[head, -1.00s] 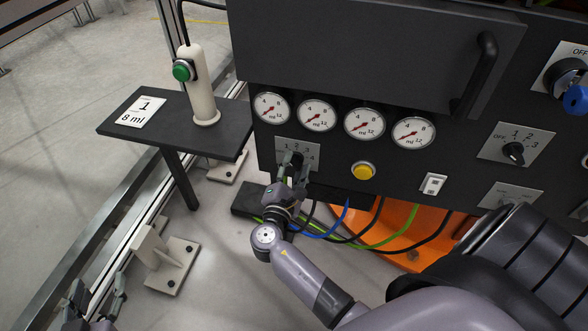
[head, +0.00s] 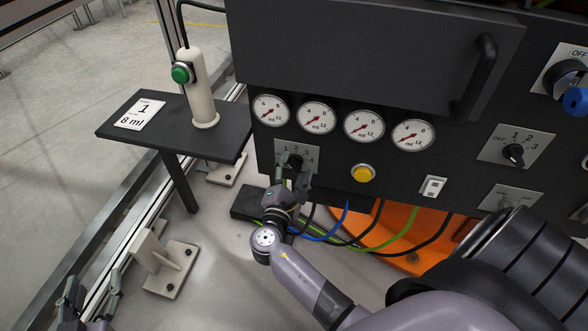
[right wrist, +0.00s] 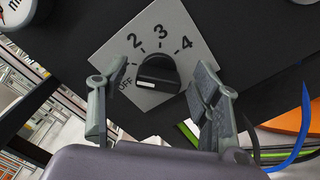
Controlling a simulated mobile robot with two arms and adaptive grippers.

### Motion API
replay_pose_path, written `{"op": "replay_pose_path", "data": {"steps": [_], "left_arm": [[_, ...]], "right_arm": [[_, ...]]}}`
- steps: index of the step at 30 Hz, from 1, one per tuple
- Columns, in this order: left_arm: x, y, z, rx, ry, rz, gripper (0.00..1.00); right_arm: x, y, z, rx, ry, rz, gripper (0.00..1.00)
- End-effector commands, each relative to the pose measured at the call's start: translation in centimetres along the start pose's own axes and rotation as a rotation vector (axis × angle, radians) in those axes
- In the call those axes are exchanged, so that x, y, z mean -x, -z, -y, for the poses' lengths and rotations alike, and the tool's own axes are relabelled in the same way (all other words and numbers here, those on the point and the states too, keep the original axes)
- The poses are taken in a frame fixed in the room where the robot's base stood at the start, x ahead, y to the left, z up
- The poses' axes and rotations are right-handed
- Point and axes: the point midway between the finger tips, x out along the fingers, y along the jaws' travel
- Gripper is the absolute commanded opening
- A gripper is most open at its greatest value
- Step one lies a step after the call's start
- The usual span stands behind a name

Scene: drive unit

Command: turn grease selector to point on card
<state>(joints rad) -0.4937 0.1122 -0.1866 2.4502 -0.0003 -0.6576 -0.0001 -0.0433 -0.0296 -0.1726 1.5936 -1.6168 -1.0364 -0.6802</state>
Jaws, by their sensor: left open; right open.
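The grease selector is a black knob (right wrist: 157,75) on a pale plate (right wrist: 150,98) marked OFF, 2, 3 and 4 in the right wrist view; my left-hand finger there covers the spot before 2. The plate (head: 281,147) also shows in the head view. My right gripper (right wrist: 160,70) is open, its fingers on either side of the knob with gaps; it also shows in the head view (head: 290,178). The card (head: 140,114) reads 1 and 8 ml. My left gripper (head: 91,294) is open and empty at lower left.
The card lies on a black side shelf (head: 170,140) beside a white post with a green button (head: 182,72). A row of gauges (head: 317,117) sits above the selector, a yellow button (head: 363,173) to its right. Cables (head: 340,225) run below the panel.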

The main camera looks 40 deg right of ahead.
Motion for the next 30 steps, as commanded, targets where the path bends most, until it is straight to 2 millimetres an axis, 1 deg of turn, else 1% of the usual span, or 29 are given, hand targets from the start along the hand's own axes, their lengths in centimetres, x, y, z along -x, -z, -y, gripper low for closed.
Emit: {"op": "replay_pose_path", "data": {"steps": [5, 8, 11, 21, 25, 30], "left_arm": [[0.0, 0.0, 0.0, 0.001, -0.001, 0.001, 0.47], [0.0, -0.1, -0.1, 0.001, -0.002, 0.001, 0.47], [0.0, -0.1, -0.1, 0.0, -0.001, 0.001, 0.47], [0.0, 0.0, 0.0, 0.0, -0.001, 0.0, 0.47], [0.0, 0.0, 0.0, 0.0, -0.001, 0.0, 0.47], [0.0, 0.0, 0.0, 0.0, -0.001, 0.0, 0.47]], "right_arm": [[0.1, 0.0, 0.0, 0.0, 0.0, -0.001, 0.58], [0.6, 0.1, 0.0, 0.001, 0.001, -0.002, 0.58], [1.9, 0.1, 0.1, 0.001, 0.001, -0.003, 0.58], [8.9, 0.1, 0.1, 0.0, 0.002, -0.004, 0.58], [10.8, 0.1, 0.1, 0.0, 0.001, -0.002, 0.58], [11.9, 0.0, 0.1, 0.0, 0.001, 0.0, 0.58]]}}
